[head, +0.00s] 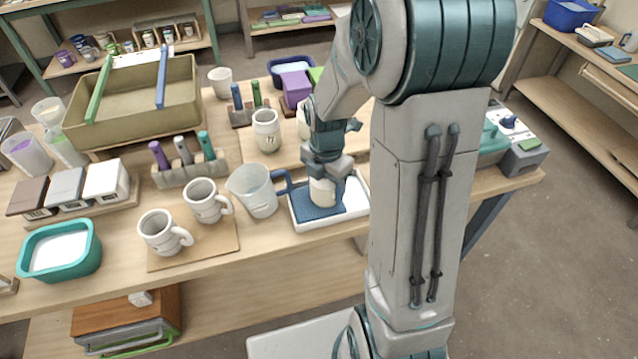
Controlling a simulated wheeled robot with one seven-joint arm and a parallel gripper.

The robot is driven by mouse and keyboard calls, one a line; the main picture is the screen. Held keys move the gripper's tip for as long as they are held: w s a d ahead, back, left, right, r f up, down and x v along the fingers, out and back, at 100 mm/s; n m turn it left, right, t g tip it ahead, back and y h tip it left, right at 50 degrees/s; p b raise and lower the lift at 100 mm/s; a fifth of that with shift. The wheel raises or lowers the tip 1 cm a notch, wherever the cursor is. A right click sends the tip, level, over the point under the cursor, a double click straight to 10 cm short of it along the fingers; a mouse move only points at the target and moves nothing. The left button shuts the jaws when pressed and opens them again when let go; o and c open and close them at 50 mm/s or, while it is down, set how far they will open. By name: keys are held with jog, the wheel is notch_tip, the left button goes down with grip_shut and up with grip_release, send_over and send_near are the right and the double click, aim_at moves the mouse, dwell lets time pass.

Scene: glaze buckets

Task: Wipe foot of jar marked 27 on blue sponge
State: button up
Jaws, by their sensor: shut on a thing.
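My gripper (328,172) points down and is shut on a cream jar (322,192). The jar is upright, and its top is hidden between the fingers. Its lower end is at the blue sponge (314,210), which lies in a white tray (300,225) near the table's front edge. I cannot tell for sure whether the jar's foot touches the sponge. No number is readable on the held jar. Another cream jar (266,131) stands on a board further back, and a third (303,122) is partly hidden behind my arm.
A clear measuring jug (256,192) with a blue handle stands close left of the tray. Two mugs (205,201) (163,234) stand on a board further left. A tool holder (190,171) and a large basin (135,105) are behind them. My arm hides the table right of the tray.

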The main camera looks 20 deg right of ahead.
jog(key=shift+d, duration=0.75)
jog(key=shift+a+f, duration=0.1)
jog(key=shift+a, duration=3.4)
jog(key=shift+d+p, duration=0.6)
jog(key=shift+d, duration=2.9)
jog(key=shift+a+r, duration=0.15)
jog(key=shift+a, duration=1.65)
jog(key=shift+a+r, duration=0.1)
jog(key=shift+a, duration=1.65)
jog(key=shift+r, duration=0.15)
notch_tip(320, 180, up, 7)
jog(key=p, duration=0.6)
